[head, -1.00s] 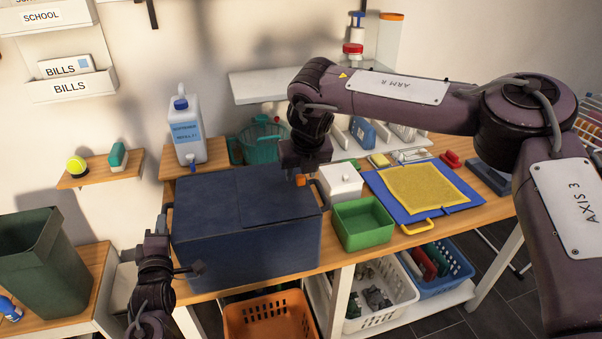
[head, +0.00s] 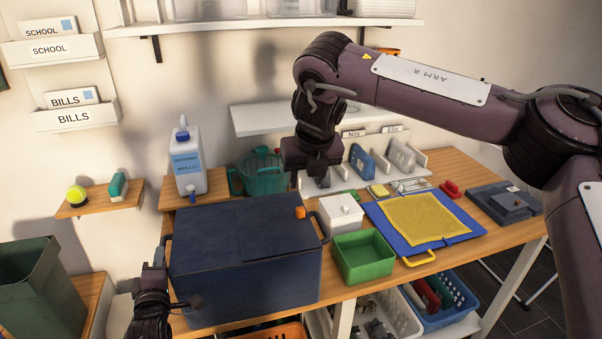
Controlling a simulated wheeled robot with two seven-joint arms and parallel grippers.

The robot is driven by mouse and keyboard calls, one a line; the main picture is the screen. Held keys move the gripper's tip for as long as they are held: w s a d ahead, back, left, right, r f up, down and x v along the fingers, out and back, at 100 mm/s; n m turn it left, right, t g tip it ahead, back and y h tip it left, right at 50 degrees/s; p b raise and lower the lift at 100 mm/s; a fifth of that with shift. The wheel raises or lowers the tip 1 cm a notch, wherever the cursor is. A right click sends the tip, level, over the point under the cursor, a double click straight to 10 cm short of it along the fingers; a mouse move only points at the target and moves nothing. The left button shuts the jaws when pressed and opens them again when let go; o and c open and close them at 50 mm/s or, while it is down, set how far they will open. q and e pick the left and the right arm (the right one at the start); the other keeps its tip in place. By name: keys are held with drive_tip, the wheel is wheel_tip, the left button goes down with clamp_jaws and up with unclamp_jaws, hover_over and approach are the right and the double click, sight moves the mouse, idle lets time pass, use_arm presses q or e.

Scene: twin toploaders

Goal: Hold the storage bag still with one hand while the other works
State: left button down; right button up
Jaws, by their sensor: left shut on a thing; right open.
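The storage bag (head: 250,270) is a dark blue, box-shaped bag standing on the wooden table, its top flat and closed. An orange pull tab (head: 300,212) sits at its right end, near a dark side handle (head: 321,226). My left gripper (head: 154,272) is at the bag's left end and shut, apparently on the left handle (head: 166,240); its fingertips are hard to make out. My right gripper (head: 314,170) is open and empty, above and behind the orange tab, clear of the bag.
A white lidded box (head: 341,216) and a green tray (head: 363,257) stand close to the bag's right. A blue mat with a yellow cloth (head: 412,218) lies further right. A jug (head: 188,162) and teal basket (head: 262,178) stand behind. A white shelf (head: 290,117) hangs behind my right gripper.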

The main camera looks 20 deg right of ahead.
use_arm(q)
drive_tip(key=c, duration=1.3)
unclamp_jaws()
drive_tip(key=shift+f, duration=0.1)
